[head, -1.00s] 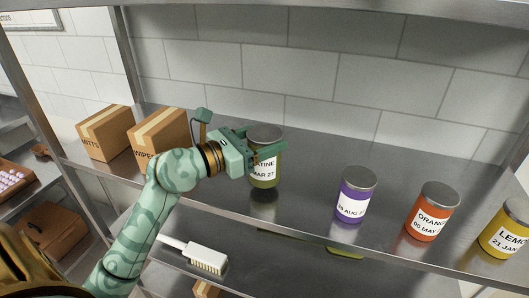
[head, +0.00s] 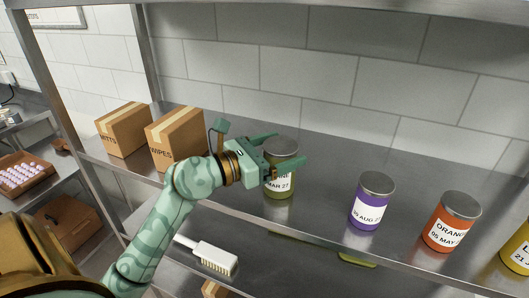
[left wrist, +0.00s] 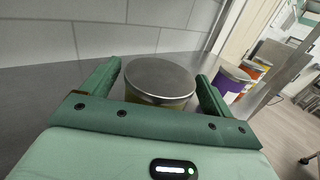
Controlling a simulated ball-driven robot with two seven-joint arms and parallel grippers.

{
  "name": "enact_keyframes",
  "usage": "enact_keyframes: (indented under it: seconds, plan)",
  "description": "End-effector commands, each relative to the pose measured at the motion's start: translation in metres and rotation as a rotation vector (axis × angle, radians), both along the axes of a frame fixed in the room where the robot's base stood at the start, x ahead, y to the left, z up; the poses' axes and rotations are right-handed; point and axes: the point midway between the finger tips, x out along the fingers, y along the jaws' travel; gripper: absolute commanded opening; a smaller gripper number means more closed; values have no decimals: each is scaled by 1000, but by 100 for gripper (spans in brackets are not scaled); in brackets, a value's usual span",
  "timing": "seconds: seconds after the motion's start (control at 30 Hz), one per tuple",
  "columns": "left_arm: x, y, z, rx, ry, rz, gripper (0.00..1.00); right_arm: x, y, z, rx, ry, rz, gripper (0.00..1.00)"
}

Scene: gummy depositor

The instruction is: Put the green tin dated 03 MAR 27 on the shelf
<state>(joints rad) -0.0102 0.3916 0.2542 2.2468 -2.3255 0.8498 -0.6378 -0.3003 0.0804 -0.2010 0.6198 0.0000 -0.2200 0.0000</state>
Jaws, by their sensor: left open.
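The green tin (head: 281,186) with a grey lid stands upright on the metal shelf (head: 325,222); its label is partly hidden, with "MAR 27" readable. My left gripper (head: 291,149) is open, its two fingers on either side of the tin near its top. In the left wrist view the tin's lid (left wrist: 160,78) sits between the open fingers (left wrist: 158,85), with a gap visible on each side. The tin appears to rest on the shelf. My right gripper is not in view.
A purple tin (head: 370,212), an orange tin (head: 446,234) and a yellow tin (head: 518,258) stand to the right on the shelf. Cardboard boxes (head: 177,135) are at the left. A white brush (head: 215,259) lies on the lower level.

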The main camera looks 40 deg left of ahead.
Motion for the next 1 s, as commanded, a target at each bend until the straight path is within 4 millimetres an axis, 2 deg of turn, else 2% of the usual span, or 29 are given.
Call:
enact_keyframes:
  seconds: [0.4,0.5,0.7,1.0]
  plan:
    - [-81,36,-5,2,7,2,87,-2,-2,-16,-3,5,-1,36]
    - [-96,43,-4,1,5,2,87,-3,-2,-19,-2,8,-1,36]
    - [-108,48,-2,2,2,1,87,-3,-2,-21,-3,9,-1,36]
    - [-108,48,-1,1,2,0,87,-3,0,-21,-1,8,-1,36]
